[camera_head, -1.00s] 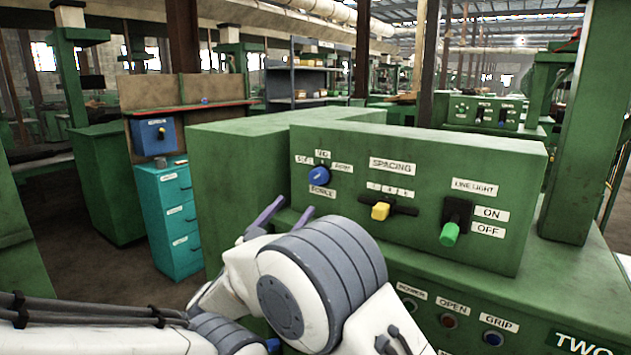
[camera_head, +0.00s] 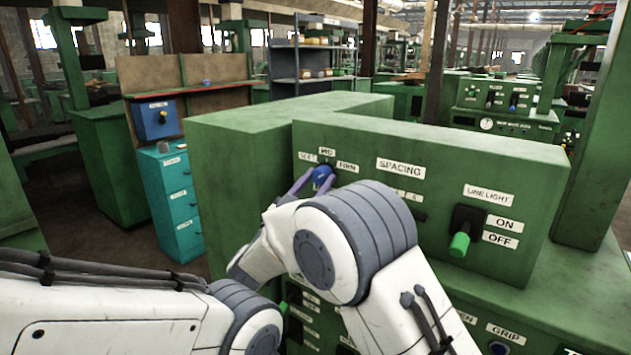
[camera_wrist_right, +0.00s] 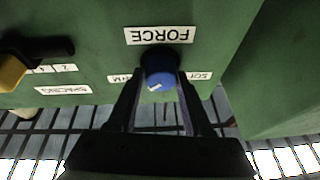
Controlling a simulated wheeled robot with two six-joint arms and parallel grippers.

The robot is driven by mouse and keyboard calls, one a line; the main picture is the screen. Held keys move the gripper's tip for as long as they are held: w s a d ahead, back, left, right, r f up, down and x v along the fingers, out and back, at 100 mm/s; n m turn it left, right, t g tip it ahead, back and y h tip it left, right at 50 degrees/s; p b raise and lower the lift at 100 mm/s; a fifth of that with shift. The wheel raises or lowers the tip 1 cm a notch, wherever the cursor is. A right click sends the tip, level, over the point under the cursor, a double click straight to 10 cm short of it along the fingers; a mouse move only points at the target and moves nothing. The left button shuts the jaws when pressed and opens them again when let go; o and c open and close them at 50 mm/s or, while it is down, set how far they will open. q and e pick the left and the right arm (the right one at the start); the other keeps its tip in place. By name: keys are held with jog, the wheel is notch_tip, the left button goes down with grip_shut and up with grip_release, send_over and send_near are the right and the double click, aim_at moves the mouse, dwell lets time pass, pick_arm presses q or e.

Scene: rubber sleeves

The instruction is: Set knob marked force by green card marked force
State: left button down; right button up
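The blue knob (camera_head: 322,175) sits on the green panel, with labels SOFT, MID and FIRM around it. In the right wrist view, the knob (camera_wrist_right: 160,68) is seen upside down below the FORCE label (camera_wrist_right: 161,35). Its white mark points down-left there, towards the side of the FIRM label. My right gripper (camera_wrist_right: 160,88) is open, with one finger on each side of the knob; whether they touch it is unclear. In the head view, its purple fingers (camera_head: 316,182) reach the knob from below. I make out no green card. My left gripper is not in view.
The yellow SPACING slider (camera_wrist_right: 12,70) is beside the knob; my arm hides it in the head view. A green-tipped LINE LIGHT switch (camera_head: 460,243) is further right. Buttons line the lower panel. A teal cabinet (camera_head: 172,205) and blue box (camera_head: 157,119) stand at left.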

grip_shut()
jog(key=shift+n, duration=0.3)
jog(key=n+y+p, duration=0.1)
jog(key=n, duration=0.2)
jog(key=n+t+y+p, duration=0.1)
jog(key=n+y, duration=0.1)
jog(key=n, duration=0.1)
jog(key=shift+s+r+p, duration=0.1)
jog(key=shift+r+p, duration=0.1)
jog(key=shift+p, duration=0.2)
jog(key=n+y+p, duration=0.2)
jog(key=n, duration=0.2)
jog(key=shift+d+r+p, duration=0.1)
jog(key=shift+p, duration=0.25)
jog(key=shift+n+y+p, duration=0.8)
jog(key=shift+n+p, duration=0.15)
jog(key=shift+n, duration=0.55)
jog(key=shift+f, duration=0.2)
jog(key=o, duration=0.7)
grip_release()
